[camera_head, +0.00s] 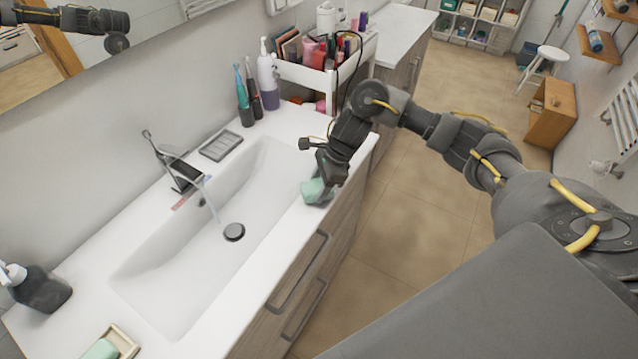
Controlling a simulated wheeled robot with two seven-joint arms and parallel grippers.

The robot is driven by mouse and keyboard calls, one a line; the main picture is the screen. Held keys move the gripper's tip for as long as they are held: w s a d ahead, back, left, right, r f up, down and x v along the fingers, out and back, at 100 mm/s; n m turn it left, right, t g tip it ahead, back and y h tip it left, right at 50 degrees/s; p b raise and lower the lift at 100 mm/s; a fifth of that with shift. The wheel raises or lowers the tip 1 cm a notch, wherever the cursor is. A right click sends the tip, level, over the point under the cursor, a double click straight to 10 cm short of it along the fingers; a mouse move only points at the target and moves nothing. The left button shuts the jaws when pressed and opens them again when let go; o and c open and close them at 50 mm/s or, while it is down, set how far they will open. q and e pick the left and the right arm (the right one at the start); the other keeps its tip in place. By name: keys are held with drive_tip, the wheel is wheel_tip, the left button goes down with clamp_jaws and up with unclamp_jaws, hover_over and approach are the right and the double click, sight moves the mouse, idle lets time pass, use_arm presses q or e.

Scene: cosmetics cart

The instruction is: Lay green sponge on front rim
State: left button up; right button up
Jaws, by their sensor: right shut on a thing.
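The green sponge (314,191) is in the fingers of my right gripper (325,178), at the front right part of the white washbasin. The gripper points down and is shut on it. The sponge is over or on the front rim (291,222); I cannot tell whether it touches the surface. The gripper hides part of the sponge. My left gripper is not directly in view.
A faucet (180,170) with a thin water stream stands behind the basin (190,270). A dark soap bottle (40,290) and a green soap in a dish (122,338) are at the left. Toothbrushes, a pump bottle (267,80) and a cosmetics cart (304,76) are at the back.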

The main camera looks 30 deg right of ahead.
drive_tip(key=shift+f, duration=0.3)
drive_tip(key=shift+f, duration=0.1)
drive_tip(key=o, duration=0.4)
drive_tip(key=shift+f+b, duration=0.1)
drive_tip(key=shift+b, duration=0.2)
drive_tip(key=o, duration=0.5)
